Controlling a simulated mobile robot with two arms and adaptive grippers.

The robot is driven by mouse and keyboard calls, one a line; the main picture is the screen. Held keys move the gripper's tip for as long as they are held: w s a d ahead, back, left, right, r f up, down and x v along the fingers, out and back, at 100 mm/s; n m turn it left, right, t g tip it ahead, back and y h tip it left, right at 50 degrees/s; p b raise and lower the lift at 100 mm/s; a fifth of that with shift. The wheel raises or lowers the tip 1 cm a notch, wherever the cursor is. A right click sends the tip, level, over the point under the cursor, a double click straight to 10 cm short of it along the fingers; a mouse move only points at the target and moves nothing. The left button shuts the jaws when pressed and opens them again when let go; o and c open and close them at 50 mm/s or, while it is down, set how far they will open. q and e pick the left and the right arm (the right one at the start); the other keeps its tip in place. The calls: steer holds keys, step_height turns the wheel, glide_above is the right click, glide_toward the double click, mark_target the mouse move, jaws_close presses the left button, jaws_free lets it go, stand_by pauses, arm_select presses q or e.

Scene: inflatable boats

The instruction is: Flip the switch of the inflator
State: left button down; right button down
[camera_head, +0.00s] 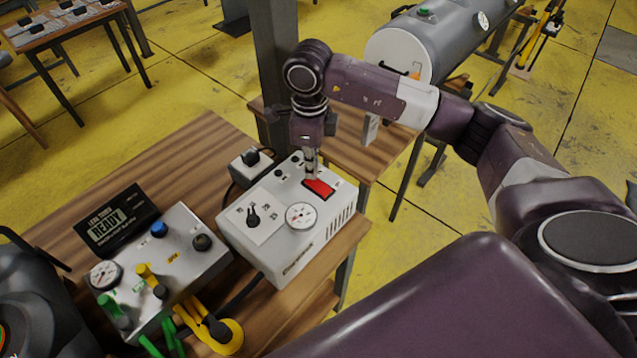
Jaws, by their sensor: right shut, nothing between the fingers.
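The inflator (266,235) is a white-grey box with a round gauge (301,216) and a black knob (253,217) on its top, standing on a wooden table. Its red rocker switch (319,188) is on the top face, toward the back right. My right gripper (311,175) points down at the far edge of the red switch, with its fingers shut and empty. The fingertips are at or just above the switch; I cannot tell whether they touch it. Which way the switch is tilted is too small to tell. My left gripper does not show.
A grey control box (160,262) with coloured knobs, hoses and a black display reading READY (105,228) stands left of the inflator. A white socket box with a black plug (251,162) sits behind it. A grey post (276,80) rises behind the table. Bare wood (165,160) lies at the back left.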

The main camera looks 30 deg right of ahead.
steer(key=shift+f+b, duration=0.75)
steer(key=shift+f, duration=0.15)
stand_by(0.3)
steer(key=shift+r+p, duration=1.9)
steer(key=shift+r, duration=1.65)
steer(key=shift+f, duration=0.1)
